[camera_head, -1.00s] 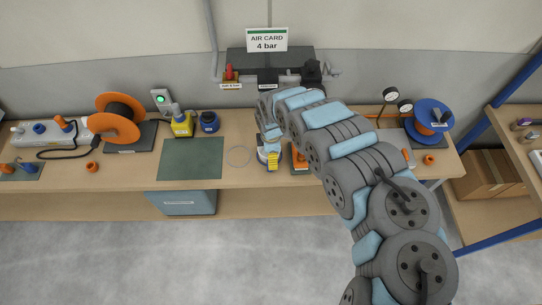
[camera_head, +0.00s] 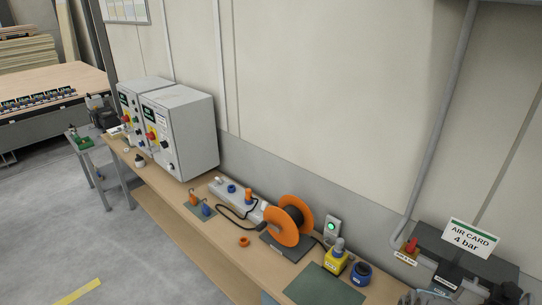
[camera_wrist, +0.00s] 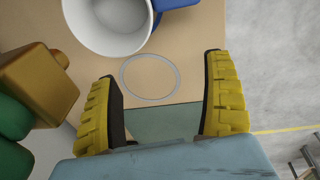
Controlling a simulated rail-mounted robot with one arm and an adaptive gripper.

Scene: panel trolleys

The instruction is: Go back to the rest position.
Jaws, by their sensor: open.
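My gripper (camera_wrist: 160,70) shows in the wrist view with its two yellow-padded fingers spread wide. Nothing is between them. Beyond the fingers lies a wooden bench top with a thin grey ring (camera_wrist: 150,77) on it and a dark green mat (camera_wrist: 165,121).
In the wrist view a white round hollow part (camera_wrist: 108,20) and a brass-coloured part (camera_wrist: 38,83) are close by. Floor at left is open.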

